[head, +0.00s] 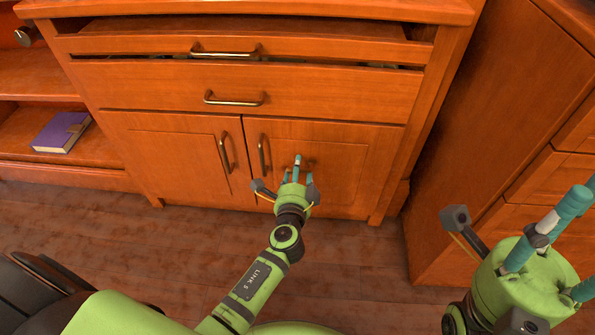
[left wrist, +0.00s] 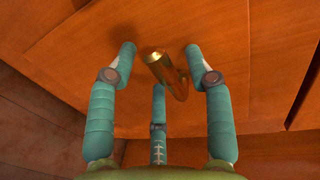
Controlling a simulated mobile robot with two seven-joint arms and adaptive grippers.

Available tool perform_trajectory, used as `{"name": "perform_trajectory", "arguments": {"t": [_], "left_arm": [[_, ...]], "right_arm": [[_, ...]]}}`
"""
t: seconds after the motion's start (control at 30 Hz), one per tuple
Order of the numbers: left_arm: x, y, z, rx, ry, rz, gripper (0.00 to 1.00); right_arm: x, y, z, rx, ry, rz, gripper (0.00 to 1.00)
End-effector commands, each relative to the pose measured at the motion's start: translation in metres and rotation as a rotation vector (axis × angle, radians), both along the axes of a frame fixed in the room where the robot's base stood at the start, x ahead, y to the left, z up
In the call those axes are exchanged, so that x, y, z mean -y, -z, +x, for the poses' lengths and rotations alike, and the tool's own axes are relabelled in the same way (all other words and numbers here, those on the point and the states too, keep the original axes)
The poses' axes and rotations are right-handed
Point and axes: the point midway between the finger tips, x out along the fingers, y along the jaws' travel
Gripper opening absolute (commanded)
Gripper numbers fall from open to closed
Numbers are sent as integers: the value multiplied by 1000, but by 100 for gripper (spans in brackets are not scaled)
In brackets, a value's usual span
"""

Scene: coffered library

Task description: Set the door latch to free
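A brass latch piece (left wrist: 166,72) stands out from the orange wooden door panel in the left wrist view, tilted, with its near end round. The cabinet's right door (head: 345,160) is shut beside the left door (head: 180,150). My left gripper (head: 298,165) is in front of the right door, right of its handle (head: 264,152), and largely hides the latch in the head view. In the left wrist view its teal fingers (left wrist: 160,65) are spread on both sides of the brass piece, with gaps. My right gripper (head: 578,215) is open and empty at the right edge.
Two drawers (head: 230,78) with bar handles sit above the doors; the upper one stands slightly out. A purple book (head: 62,132) lies on the left shelf. Another wooden cabinet (head: 490,110) stands at the right. The wooden floor (head: 170,240) before the doors is clear.

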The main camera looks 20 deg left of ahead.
Motion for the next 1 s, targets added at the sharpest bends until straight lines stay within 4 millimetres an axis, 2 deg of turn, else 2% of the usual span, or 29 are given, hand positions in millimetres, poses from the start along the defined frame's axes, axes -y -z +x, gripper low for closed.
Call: {"name": "perform_trajectory", "arguments": {"t": [0.27,0.37,0.7,0.83,1.0], "left_arm": [[0,-2,-5,3,-3,0,51],[4,-4,-17,2,-2,-1,51],[23,-14,-85,-1,-1,-1,51],[28,-17,-102,-1,-2,-1,51],[31,-20,-113,1,-1,0,51]], "right_arm": [[0,0,1,0,2,-1,40],[0,0,1,0,1,-1,40],[0,-1,1,0,1,-1,40],[0,-1,1,0,1,-1,40],[0,-1,0,0,1,-1,40]]}}
